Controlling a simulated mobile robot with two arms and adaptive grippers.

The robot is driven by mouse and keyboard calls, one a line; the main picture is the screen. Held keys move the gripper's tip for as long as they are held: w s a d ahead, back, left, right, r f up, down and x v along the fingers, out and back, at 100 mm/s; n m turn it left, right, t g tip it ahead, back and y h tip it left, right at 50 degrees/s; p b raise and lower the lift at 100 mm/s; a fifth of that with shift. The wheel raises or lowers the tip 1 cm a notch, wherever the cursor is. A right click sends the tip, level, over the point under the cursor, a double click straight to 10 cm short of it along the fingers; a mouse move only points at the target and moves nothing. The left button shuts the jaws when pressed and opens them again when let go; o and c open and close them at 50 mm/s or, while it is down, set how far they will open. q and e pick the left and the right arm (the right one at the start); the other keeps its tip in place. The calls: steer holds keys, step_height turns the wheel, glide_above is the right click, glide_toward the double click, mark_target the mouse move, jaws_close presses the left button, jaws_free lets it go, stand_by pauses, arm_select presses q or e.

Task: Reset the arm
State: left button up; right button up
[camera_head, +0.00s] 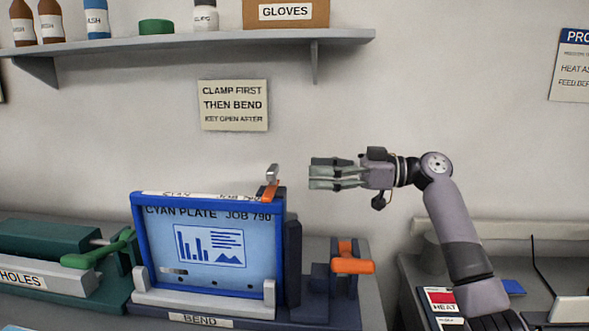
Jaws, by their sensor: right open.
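My right gripper (336,174) is open and empty. It is held in the air in front of the wall, to the right of and above a blue-framed plate (224,240) marked "CYAN PLATE JOB 790". Its fingers point left, apart from everything else. My right arm (450,225) comes up from the lower right and bends at the wrist. The plate stands upright in the unit labelled "BEND" (200,320). My left gripper is not in view.
An orange-tipped lever (270,188) stands at the plate's top right corner. An orange handle (353,265) is right of the plate. A green-handled unit (90,258) labelled "HOLES" is at left. A "HEAT" panel (441,300) is at lower right. A shelf (200,40) runs above.

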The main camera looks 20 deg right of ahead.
steer(key=shift+v, duration=1.05)
steer(key=shift+r, duration=0.1)
